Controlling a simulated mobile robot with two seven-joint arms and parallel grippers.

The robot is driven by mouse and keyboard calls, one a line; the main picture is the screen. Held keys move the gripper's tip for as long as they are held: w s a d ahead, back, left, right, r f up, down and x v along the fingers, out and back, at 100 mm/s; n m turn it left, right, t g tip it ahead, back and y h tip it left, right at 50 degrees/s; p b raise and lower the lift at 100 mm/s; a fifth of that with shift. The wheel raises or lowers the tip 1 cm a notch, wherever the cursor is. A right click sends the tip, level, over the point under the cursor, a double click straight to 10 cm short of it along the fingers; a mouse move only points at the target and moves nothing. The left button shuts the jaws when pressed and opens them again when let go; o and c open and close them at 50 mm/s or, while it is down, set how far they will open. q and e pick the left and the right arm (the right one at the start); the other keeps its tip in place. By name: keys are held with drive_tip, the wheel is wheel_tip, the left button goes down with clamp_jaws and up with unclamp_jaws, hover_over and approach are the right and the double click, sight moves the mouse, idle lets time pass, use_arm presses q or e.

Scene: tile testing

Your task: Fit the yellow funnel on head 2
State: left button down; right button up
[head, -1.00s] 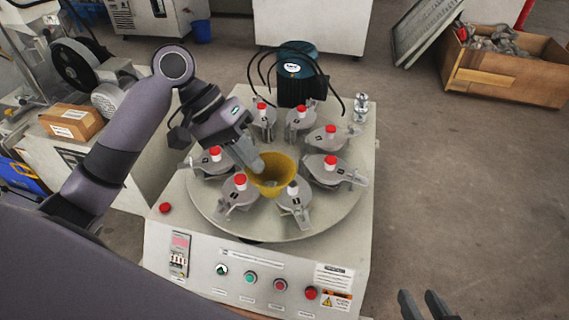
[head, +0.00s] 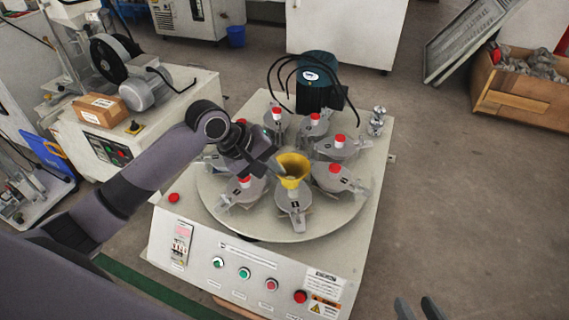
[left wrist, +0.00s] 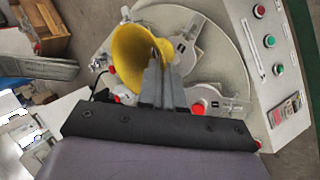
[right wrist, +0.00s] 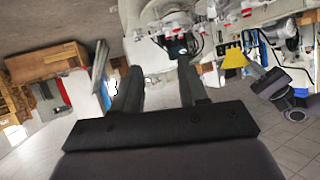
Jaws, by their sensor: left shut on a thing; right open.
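The yellow funnel (head: 293,165) is upright, wide mouth up, over the front head (head: 293,198) of the round turntable (head: 335,222). Its narrow end meets the top of that head in the picture; I cannot tell whether it is seated. My left gripper (head: 277,167) is shut on the funnel's left side. In the left wrist view the fingers (left wrist: 156,60) overlap the rim of the funnel (left wrist: 128,58). No head number is readable. My right gripper (head: 420,308) is open and empty, away from the machine at the lower right; its fingers also show in the right wrist view (right wrist: 160,88).
Several other heads with red caps (head: 335,168) ring the turntable close to the funnel. A dark green motor (head: 318,90) with black cables stands behind. The control panel (head: 245,265) is in front.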

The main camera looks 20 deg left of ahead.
use_arm(q)
drive_tip(key=shift+w+f+n+t+y+b, duration=0.45)
drive_tip(key=shift+w+f+n+b, duration=0.7)
drive_tip(key=shift+f, duration=0.8)
drive_tip(key=shift+w+f+n+t+y+b, duration=0.2)
drive_tip(key=shift+w+f+n+y+b, duration=0.6)
drive_tip(key=shift+w+f, duration=0.9)
drive_tip(key=shift+w+f+n+t+y+b, duration=0.4)
drive_tip(key=shift+w+f+n+b, duration=0.65)
drive_tip(key=shift+f, duration=1.2)
use_arm(e)
drive_tip(key=shift+w+a+f+m+y, duration=0.2)
drive_tip(key=shift+a+y, duration=0.25)
drive_tip(key=shift+a, duration=0.3)
drive_tip(key=shift+w+a+f+m+y, duration=0.15)
drive_tip(key=shift+a+f+y, duration=0.1)
drive_tip(key=shift+a+y, duration=0.35)
drive_tip(key=shift+w+a+f+m+y, duration=0.2)
drive_tip(key=shift+a+y, duration=0.15)
drive_tip(key=shift+a, duration=0.5)
use_arm(q)
drive_tip(key=shift+s, duration=0.1)
drive_tip(key=shift+p, duration=0.85)
use_arm(e)
drive_tip(key=shift+r, duration=0.65)
